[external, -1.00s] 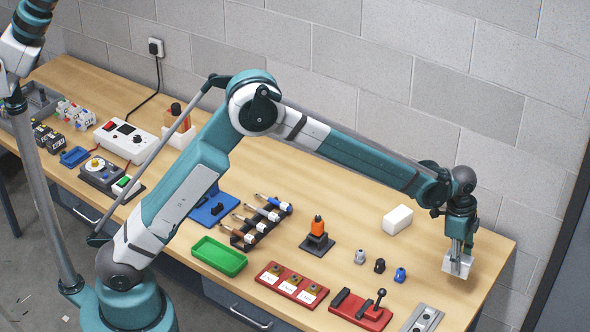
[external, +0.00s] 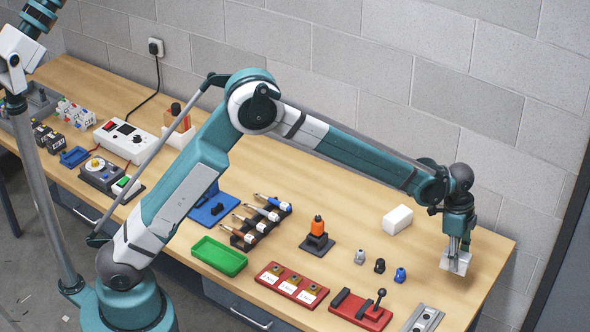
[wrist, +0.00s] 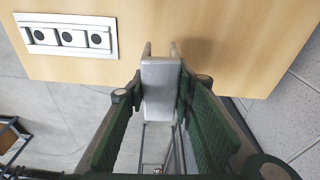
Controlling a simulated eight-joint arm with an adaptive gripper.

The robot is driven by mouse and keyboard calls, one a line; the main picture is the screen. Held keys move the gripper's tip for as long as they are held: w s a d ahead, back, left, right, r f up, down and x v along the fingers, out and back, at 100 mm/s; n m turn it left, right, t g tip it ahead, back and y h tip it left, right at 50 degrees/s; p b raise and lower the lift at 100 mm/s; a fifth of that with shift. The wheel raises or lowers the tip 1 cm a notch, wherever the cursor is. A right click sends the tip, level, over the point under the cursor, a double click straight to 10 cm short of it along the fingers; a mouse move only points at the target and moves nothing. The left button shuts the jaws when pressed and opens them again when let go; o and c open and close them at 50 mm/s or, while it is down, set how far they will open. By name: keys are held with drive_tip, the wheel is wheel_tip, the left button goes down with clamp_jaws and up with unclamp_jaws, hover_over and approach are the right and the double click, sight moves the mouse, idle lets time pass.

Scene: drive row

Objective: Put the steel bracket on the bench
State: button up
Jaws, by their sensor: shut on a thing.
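The steel bracket (external: 455,263) is a light grey metal piece at the right end of the wooden bench (external: 350,195). My gripper (external: 460,240) points down and is shut on it. In the wrist view the bracket (wrist: 161,88) sits between the two dark green fingers of my gripper (wrist: 160,105), over the bench edge in that picture. In the external view it appears over the bench top near the right edge; whether it touches the surface I cannot tell.
A white block (external: 398,219) lies behind and left of my gripper. Small grey, black and blue parts (external: 400,275) stand to the left. A red fixture with a lever (external: 362,310) and a grey slotted plate (external: 423,318) lie in front. Bare wood surrounds the bracket.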

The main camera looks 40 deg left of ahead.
drive_tip(key=w+a+n, duration=0.3)
drive_tip(key=w+a, duration=0.2)
drive_tip(key=a, duration=0.7)
drive_tip(key=w+a+n+t, duration=0.1)
drive_tip(key=w+a+n, duration=0.3)
drive_tip(key=a, duration=0.8)
drive_tip(key=w+a+n, duration=0.2)
drive_tip(key=w+a, duration=0.4)
drive_tip(key=a, duration=0.6)
drive_tip(key=s+a+n+y, duration=0.1)
drive_tip(key=a+n, duration=0.7)
drive_tip(key=a, duration=2.6)
drive_tip(key=shift+s+a+t+y, duration=0.2)
drive_tip(key=shift+s+t+y, duration=0.1)
drive_tip(key=shift+s+y, duration=0.1)
drive_tip(key=shift+f, duration=0.1)
drive_tip(key=shift+f, duration=3.1)
drive_tip(key=shift+f+b, duration=0.35)
drive_tip(key=shift+f, duration=1.55)
drive_tip(key=shift+f, duration=0.1)
